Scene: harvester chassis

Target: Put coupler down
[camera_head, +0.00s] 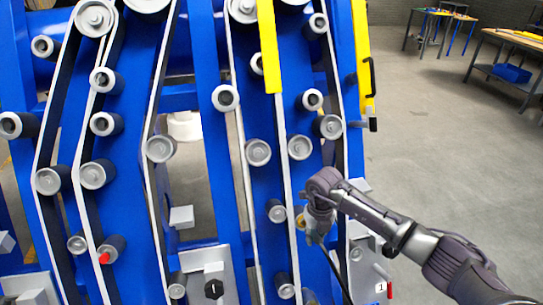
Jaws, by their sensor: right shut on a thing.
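My right arm comes in from the lower right, and its gripper (311,228) is in front of the right side of the blue chassis (207,110). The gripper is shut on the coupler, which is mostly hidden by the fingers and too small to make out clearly. A small brass-coloured spot (300,219) shows at the gripper's left side. A thin black hose (337,270) runs from just below the gripper down to the right. My left gripper is not in view.
Grey rollers and belts cover the chassis close around the gripper. A yellow bar (269,50) hangs at the top. A plate with a black knob (214,289) is at the bottom. Open floor (440,150) lies to the right, with workbenches (510,70) behind.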

